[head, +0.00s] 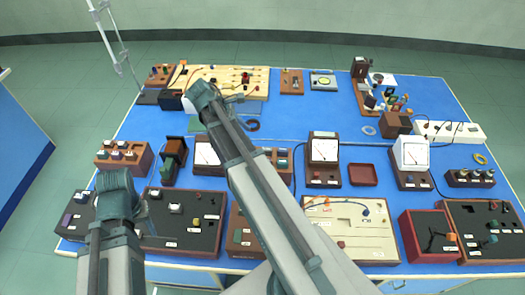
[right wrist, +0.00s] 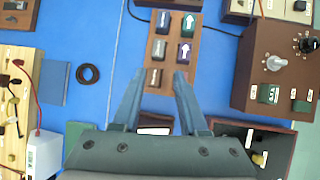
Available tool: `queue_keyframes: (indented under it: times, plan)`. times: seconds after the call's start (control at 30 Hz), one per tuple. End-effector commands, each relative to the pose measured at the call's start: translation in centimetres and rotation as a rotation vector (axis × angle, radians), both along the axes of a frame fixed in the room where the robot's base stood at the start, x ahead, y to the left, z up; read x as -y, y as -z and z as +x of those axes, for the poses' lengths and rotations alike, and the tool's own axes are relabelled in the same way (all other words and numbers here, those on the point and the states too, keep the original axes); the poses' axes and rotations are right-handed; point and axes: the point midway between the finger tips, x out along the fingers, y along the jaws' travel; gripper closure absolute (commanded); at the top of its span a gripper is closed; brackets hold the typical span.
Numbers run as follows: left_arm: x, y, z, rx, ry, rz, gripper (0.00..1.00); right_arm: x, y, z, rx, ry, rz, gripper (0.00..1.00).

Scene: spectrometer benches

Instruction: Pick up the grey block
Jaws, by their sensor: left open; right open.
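A brown rack (right wrist: 173,62) with several small labelled blocks lies ahead of my right gripper in the right wrist view. Greyish blocks stand in its left row, one at the far end (right wrist: 162,22), one in the middle (right wrist: 160,48), one at the near end (right wrist: 154,77). I cannot tell which is the grey block. Beside them are a green block (right wrist: 189,25) and a purple block (right wrist: 185,52). My right gripper (right wrist: 158,74) is open and empty, its fingertips over the rack's near end. My left gripper (head: 117,180) appears at the left of the bench, seemingly holding nothing.
The blue bench (head: 330,105) is crowded. White meters (head: 323,149), a red tray (head: 362,175) and dark panels (head: 180,222) stand around. A dark ring (right wrist: 88,73) and a flat grey-blue plate (right wrist: 54,82) lie left of the rack. A knobbed brown box (right wrist: 275,75) stands right of it.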

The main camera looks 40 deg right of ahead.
Motion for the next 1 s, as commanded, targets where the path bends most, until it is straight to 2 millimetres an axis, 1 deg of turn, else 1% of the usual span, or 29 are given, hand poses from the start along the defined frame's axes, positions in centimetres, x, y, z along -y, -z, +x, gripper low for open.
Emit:
queue_keyframes:
  times: [0.17,0.4,0.5,0.6,0.83,1.0]
  plan:
    - [0.0,2.0,0.0,0.0,-0.001,0.0,0.5,0.8,2.1,-0.4,0.001,0.001,0.001,0.57]
    - [0.0,5.6,0.0,0.0,-0.002,0.0,0.5,2.7,5.6,-1.2,0.002,0.002,0.0,0.57]
    - [0.0,6.7,0.0,0.0,-0.002,0.0,0.5,3.5,6.7,-1.5,0.001,0.003,0.0,0.57]
    - [0.0,7.2,0.0,0.0,-0.002,0.0,0.5,4.0,7.2,-1.7,0.002,0.002,0.0,0.57]
    - [0.0,7.2,0.0,0.0,-0.002,0.0,0.5,4.1,7.3,-1.7,0.002,0.0,0.0,0.57]
    - [0.0,8.6,0.0,0.0,-0.001,0.0,0.5,4.8,8.6,-2.0,0.002,0.002,0.0,0.57]
